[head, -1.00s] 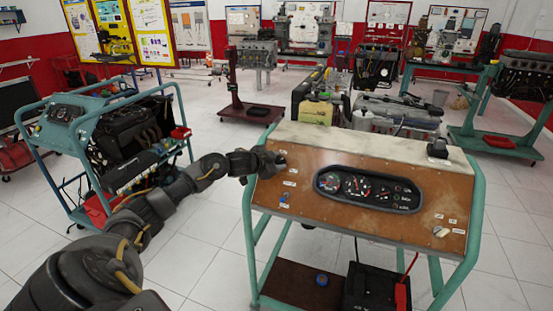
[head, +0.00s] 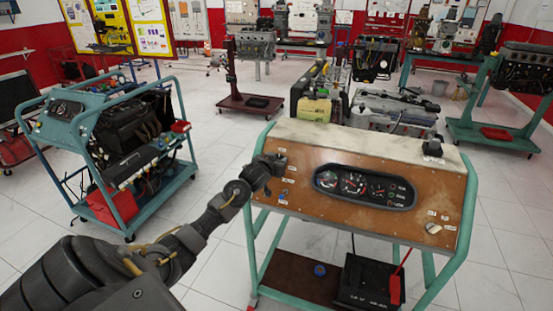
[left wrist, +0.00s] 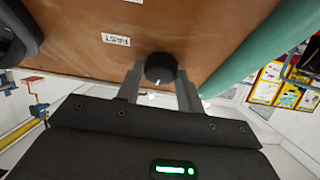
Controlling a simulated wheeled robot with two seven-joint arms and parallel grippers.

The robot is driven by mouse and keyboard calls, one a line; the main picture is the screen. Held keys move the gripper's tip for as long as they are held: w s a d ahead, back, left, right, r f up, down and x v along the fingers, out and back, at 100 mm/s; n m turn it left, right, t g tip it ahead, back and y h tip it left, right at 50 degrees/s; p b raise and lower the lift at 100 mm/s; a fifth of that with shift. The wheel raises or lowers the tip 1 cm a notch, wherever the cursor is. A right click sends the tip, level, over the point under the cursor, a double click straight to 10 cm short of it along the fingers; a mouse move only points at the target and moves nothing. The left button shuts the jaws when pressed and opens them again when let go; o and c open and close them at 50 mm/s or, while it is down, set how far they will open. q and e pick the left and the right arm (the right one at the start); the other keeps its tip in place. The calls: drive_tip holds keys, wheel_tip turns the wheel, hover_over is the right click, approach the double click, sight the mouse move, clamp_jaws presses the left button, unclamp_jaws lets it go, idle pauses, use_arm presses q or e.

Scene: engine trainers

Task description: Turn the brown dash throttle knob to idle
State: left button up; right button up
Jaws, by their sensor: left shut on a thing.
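The brown dash panel (head: 300,205) stands in front of me on a green tube frame. The throttle knob is dark and round with a small white mark; in the left wrist view the knob (left wrist: 160,66) sits on the brown face beside a white label reading FAST (left wrist: 116,39). My left gripper (head: 277,163) is at the panel's upper left corner, and the knob is mostly hidden behind it in the head view. In the left wrist view its two fingers (left wrist: 160,80) stand on either side of the knob, shut on it. My right gripper is not in view.
A gauge cluster (head: 365,186) is mid-panel. A blue knob (head: 283,196) sits below my left gripper, and a light-coloured knob (head: 432,228) is at lower right. A black battery (head: 372,285) is on the lower shelf. A blue-framed engine trainer (head: 125,140) stands left, with floor between.

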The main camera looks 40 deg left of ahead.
use_arm(q)
drive_tip(key=shift+n, duration=0.3)
idle(0.4)
drive_tip(key=o, duration=1)
drive_tip(key=b+v, duration=0.1)
drive_tip(key=v, duration=0.9)
drive_tip(key=shift+s+d+r, duration=0.15)
drive_tip(key=shift+s+d, duration=0.05)
drive_tip(key=shift+s, duration=0.1)
